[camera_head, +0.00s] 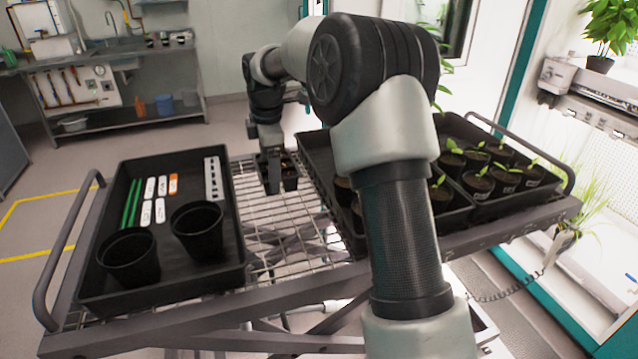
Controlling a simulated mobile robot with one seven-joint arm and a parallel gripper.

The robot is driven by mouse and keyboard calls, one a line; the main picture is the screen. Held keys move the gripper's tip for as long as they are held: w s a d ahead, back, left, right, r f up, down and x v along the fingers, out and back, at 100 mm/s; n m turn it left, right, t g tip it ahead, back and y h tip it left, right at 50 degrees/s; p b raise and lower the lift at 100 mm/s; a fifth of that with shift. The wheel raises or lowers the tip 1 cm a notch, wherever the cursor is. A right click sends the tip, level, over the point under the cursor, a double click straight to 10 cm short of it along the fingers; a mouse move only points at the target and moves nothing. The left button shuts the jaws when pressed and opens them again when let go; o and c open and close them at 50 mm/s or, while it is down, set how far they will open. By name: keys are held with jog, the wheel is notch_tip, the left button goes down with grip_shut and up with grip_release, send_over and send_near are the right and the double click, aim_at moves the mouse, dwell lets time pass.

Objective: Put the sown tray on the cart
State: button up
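The cart (275,218) has a wire-mesh top and grey frame. My gripper (271,178) points down over the back middle of the mesh, seen from behind my arm. A small dark container (290,179) with brownish contents shows right beside the fingers, partly hidden by my arm. It may be the sown tray. I cannot tell whether the fingers hold it, or whether it rests on the mesh. My arm also hides part of the trays on the right, and the finger opening is not clear.
A black tray (172,283) on the cart's left holds two empty pots, green stakes and labels. Black trays of potted seedlings (500,206) fill its right. Bare mesh lies between. Handles (52,262) rise at the cart's ends. A sink bench (110,55) stands behind.

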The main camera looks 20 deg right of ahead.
notch_tip(320, 180, down, 10)
jog(key=shift+s+r, duration=0.1)
jog(key=shift+r, duration=0.05)
jog(key=o, duration=1.3)
jog(key=shift+c, duration=0.2)
